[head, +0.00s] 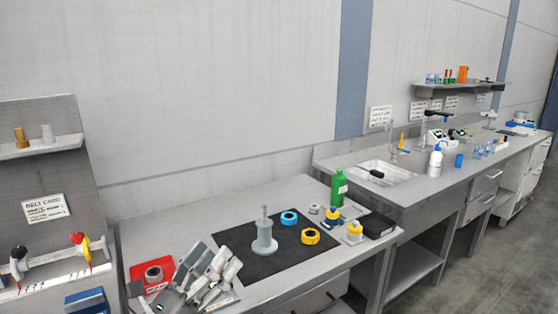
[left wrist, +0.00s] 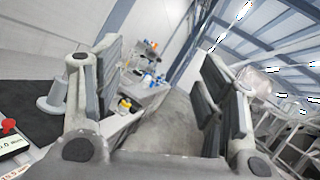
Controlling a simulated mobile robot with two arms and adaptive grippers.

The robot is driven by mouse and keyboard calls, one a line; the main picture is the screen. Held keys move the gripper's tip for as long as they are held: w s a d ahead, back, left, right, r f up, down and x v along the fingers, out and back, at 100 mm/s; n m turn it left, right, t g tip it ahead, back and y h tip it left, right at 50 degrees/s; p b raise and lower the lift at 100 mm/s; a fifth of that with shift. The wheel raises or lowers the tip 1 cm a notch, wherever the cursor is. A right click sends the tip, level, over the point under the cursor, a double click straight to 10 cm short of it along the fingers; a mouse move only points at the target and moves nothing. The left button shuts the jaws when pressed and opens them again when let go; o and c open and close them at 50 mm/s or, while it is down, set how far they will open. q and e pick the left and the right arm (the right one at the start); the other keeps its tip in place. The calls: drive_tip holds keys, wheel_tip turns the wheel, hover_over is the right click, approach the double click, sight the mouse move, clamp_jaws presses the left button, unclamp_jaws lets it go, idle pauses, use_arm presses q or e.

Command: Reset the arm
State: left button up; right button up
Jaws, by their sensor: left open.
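My left gripper (head: 214,270) is at the front edge of the near table, in the lower middle of the head view. Its grey fingers point up and are empty. In the left wrist view the two fingers of this gripper (left wrist: 162,95) stand wide apart with nothing between them. My right gripper is in neither view.
A black mat (head: 240,238) holds a grey stepped post (head: 265,232), a blue ring (head: 289,218) and a yellow ring (head: 310,236). A green bottle (head: 338,189) and a black box (head: 377,225) stand at right. A sink (head: 402,178) lies beyond.

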use_arm(q)
drive_tip(key=s+a+f+n+g+y, duration=0.2)
drive_tip(key=a+f+n+y, duration=0.5)
drive_tip(key=n, duration=0.5)
drive_tip(key=s+a+f+n+g+y, duration=0.2)
drive_tip(key=a+f+n+y, duration=0.3)
drive_tip(key=f+n+y, duration=0.5)
drive_tip(key=s+d+f+n+g+h, duration=0.25)
drive_tip(key=s+f+n+g, duration=0.45)
drive_tip(key=s, duration=0.4)
drive_tip(key=s+d+f+n+g+h, duration=0.1)
drive_tip(key=s+f+n+g+h, duration=0.3)
drive_tip(key=s+f+n, duration=0.6)
wheel_tip(320, 180, down, 25)
drive_tip(key=s+m+g+y, duration=0.1)
drive_tip(key=s+m+g, duration=0.1)
drive_tip(key=m, duration=0.1)
drive_tip(key=s+a+f+g, duration=0.1)
drive_tip(key=s+a+f, duration=0.2)
drive_tip(key=s+f, duration=1.3)
drive_tip(key=shift+s+f+m, duration=0.2)
drive_tip(key=shift+s+m, duration=0.1)
drive_tip(key=shift+s, duration=0.4)
